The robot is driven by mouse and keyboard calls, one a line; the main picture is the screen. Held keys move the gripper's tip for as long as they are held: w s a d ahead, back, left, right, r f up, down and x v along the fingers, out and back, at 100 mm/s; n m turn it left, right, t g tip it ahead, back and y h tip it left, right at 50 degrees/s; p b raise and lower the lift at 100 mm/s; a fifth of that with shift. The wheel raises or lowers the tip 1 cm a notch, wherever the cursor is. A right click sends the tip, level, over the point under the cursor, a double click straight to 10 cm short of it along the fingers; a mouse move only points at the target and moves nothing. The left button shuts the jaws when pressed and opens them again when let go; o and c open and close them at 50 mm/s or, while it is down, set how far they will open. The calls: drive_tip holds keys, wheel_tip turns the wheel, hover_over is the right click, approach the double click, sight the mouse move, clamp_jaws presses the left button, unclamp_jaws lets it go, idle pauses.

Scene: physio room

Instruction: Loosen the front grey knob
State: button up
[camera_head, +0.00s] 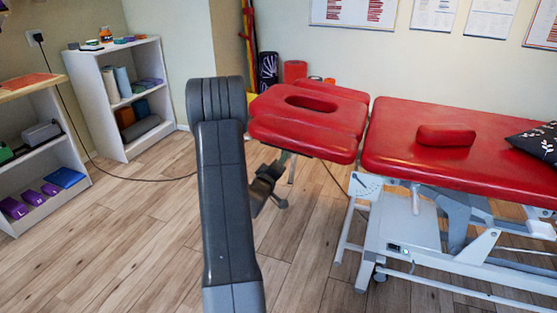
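A red padded treatment table (480,145) stands on a light grey metal frame at the right. Its separate red headrest (305,120), with an oval face hole, is at its left end. A pale plate with a dial-like scale (366,187) sits on the frame below the joint between them. I cannot make out a grey knob for certain. My dark grey arm rises through the middle of the view. The dark part beside it, below the headrest, seems to be my gripper (268,187). It is partly hidden by my arm, and its fingers are too unclear to read.
A red cushion (446,135) and a dark patterned pillow (540,142) lie on the table. White shelves (112,110) with rolls and blocks stand at the left. A cable (130,179) crosses the floor. Open wooden floor (130,245) lies at the lower left.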

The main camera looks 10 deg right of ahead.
drive_tip(key=n+p, duration=0.2)
drive_tip(key=n, duration=0.3)
drive_tip(key=shift+n+p, duration=0.3)
idle(0.4)
drive_tip(key=o, duration=1)
drive_tip(key=shift+f, duration=0.1)
drive_tip(key=shift+a, duration=0.1)
drive_tip(key=p+v, duration=0.1)
drive_tip(key=v, duration=1.2)
drive_tip(key=shift+s+a, duration=0.25)
drive_tip(key=shift+s, duration=0.05)
drive_tip(key=shift+d, duration=0.1)
